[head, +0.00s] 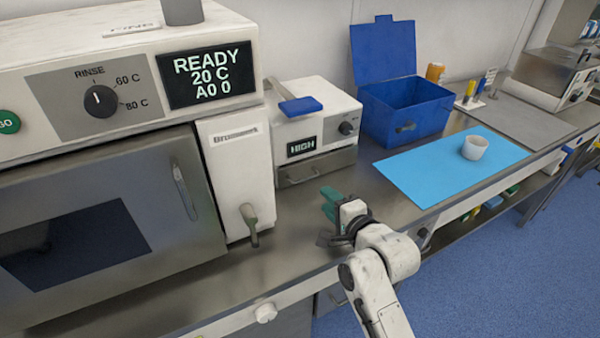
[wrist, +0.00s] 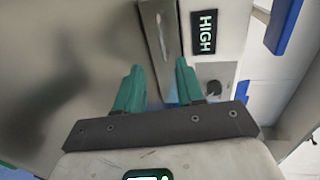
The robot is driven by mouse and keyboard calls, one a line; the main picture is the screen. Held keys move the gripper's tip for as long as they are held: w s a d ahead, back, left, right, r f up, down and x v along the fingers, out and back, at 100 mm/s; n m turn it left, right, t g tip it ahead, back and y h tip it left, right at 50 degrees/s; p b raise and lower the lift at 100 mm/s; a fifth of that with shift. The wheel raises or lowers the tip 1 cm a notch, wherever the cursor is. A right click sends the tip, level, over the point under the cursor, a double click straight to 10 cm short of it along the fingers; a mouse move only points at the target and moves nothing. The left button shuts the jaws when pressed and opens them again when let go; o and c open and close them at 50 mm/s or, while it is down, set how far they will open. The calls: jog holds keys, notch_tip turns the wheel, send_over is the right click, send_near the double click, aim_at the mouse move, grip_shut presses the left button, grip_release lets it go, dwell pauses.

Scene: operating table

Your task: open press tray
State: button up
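The press (head: 318,110) is a small white machine with a HIGH display and a blue-ended lever. Its steel tray (head: 338,161) is at the bottom of its front and looks closed, with a small bar handle (head: 300,180). My gripper (head: 330,200) is in front of the press, low over the counter and apart from the tray. In the wrist view my gripper (wrist: 158,68) has its two green fingers spread with nothing between them. The tray front (wrist: 173,40) and its handle (wrist: 160,36) show beyond the fingertips.
A large washer (head: 120,150) with a door handle stands left of the press. An open blue box (head: 405,110) stands to the right. The steel counter (head: 290,225) before the press is clear.

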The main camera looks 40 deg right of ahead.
aim_at(306, 180)
jog(key=shift+w+d, duration=0.15)
jog(key=shift+w, duration=0.45)
jog(key=x, duration=1)
jog(key=shift+p, duration=0.4)
jog(key=shift+c, duration=0.4)
jog(key=shift+f, duration=0.1)
grip_shut()
